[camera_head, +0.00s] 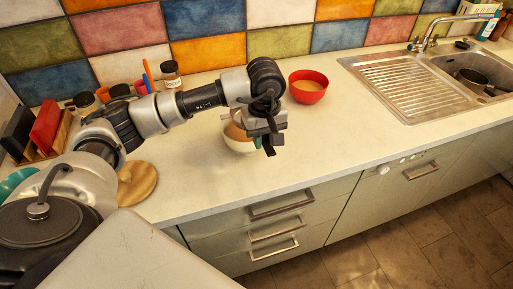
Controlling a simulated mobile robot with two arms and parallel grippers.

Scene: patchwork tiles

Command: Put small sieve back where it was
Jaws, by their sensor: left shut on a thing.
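My left gripper (266,135) is above the counter, over the right side of a white bowl (240,147) with brownish contents. It points down and is shut on a thin dark piece that looks like the handle of the small sieve. The sieve's mesh head cannot be made out; the gripper and the arm hide part of the bowl. Whether the sieve touches the bowl cannot be told. My right gripper is not in view.
A red bowl (308,87) with light brown contents stands behind and to the right. A sink with a drainer (398,84) lies at right. Jars, a utensil pot and a round wooden board (140,184) are at left. The counter's front middle (330,142) is clear.

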